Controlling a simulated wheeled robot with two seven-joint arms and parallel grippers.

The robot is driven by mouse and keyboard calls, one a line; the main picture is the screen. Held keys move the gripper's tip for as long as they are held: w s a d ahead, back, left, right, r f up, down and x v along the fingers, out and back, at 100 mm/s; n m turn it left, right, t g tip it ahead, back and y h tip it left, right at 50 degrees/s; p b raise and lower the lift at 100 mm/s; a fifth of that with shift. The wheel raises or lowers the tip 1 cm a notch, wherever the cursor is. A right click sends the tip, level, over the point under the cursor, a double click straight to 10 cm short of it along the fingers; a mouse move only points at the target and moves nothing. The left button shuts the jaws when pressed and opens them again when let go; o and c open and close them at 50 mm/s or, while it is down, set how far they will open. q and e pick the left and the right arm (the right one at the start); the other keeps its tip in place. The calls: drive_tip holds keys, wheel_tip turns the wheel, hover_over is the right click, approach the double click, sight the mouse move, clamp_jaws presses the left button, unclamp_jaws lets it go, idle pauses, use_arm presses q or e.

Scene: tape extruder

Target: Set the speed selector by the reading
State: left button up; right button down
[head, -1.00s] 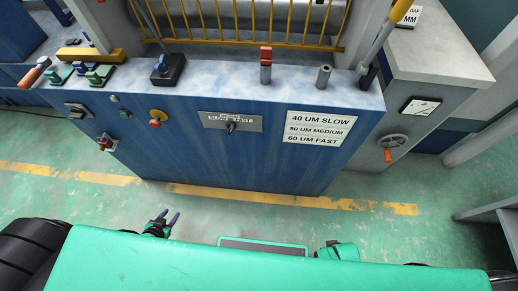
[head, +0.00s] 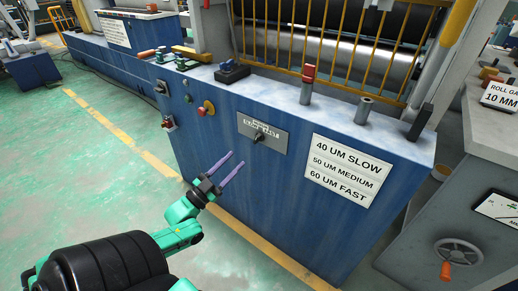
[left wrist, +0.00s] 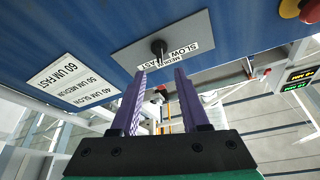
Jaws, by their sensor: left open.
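The speed selector is a small black knob (head: 258,137) on a grey plate (head: 278,133) on the blue cabinet front. In the left wrist view the knob (left wrist: 158,48) stands on the plate (left wrist: 194,27), whose lettering includes SLOW and FAST; I cannot tell where the knob points. A white sign (head: 349,170) right of it reads 40 UM SLOW, 50 UM MEDIUM, 60 UM FAST. My left gripper (head: 237,159) has purple fingers, open and empty, below and left of the knob. In the left wrist view the fingertips (left wrist: 160,72) are apart, just short of the knob. My right gripper is not in view.
A red button (head: 202,111) on yellow is left of the plate. Levers and a black block (head: 232,72) stand on the cabinet top. A gauge (head: 498,211) and handwheel (head: 459,252) are at right. A small lit display (left wrist: 300,78) shows unreadable digits.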

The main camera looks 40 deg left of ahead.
sight(255, 141)
use_arm(q)
drive_tip(key=b+x, duration=0.1)
drive_tip(key=x, duration=0.7)
drive_tip(key=shift+w+r, duration=0.15)
drive_tip(key=shift+w, duration=0.3)
clamp_jaws()
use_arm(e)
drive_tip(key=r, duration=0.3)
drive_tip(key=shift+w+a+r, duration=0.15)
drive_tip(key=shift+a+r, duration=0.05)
